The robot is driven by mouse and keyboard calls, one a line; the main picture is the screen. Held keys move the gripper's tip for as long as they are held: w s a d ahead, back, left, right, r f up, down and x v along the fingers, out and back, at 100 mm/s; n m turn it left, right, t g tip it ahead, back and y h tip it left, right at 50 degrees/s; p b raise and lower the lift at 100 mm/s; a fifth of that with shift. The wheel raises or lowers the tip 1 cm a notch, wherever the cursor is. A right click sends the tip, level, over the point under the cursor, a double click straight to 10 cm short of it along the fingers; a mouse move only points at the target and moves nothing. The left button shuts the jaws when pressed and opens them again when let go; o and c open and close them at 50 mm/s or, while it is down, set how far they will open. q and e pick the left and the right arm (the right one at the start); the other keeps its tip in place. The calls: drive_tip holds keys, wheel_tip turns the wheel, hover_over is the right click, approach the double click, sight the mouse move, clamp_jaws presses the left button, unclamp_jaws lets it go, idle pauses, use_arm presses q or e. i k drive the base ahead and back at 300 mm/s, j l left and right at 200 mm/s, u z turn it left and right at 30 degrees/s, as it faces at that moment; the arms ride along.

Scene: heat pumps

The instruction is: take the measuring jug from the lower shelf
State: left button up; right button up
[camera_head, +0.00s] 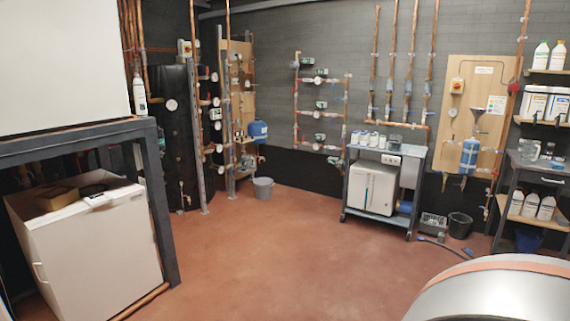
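I cannot make out a measuring jug for certain. A clear vessel (529,149) stands on the dark worktop of the shelf unit at the right edge; it may be the jug, but it is too small to tell. The lower shelf (535,220) under that worktop holds several white bottles (530,206). Another clear container (394,141) stands on top of the wheeled cart in the middle back. Neither of my grippers is in view.
The wheeled cart (406,151) carries a white box unit. A black bucket (460,225) and a grey crate (433,223) stand on the floor beside it, with a hose nearby. A grey bucket (263,188) stands farther left. The red-brown floor (290,255) in the middle is clear.

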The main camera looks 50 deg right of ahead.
sight(251, 159)
drive_tip(key=z, duration=1.25)
drive_tip(key=i+z, duration=0.25)
drive_tip(key=i, duration=5.6)
drive_tip(key=i+l, duration=0.1)
drive_tip(key=i, duration=0.4)
drive_tip(key=i+u, duration=0.15)
drive_tip(key=i, duration=0.35)
drive_tip(key=i+l, duration=0.2)
drive_tip(key=i, duration=0.3)
drive_tip(key=i+l+u, duration=0.15)
drive_tip(key=i+u, duration=0.3)
drive_tip(key=i+l+u, duration=0.45)
drive_tip(key=i+j, duration=0.05)
drive_tip(key=i, duration=0.05)
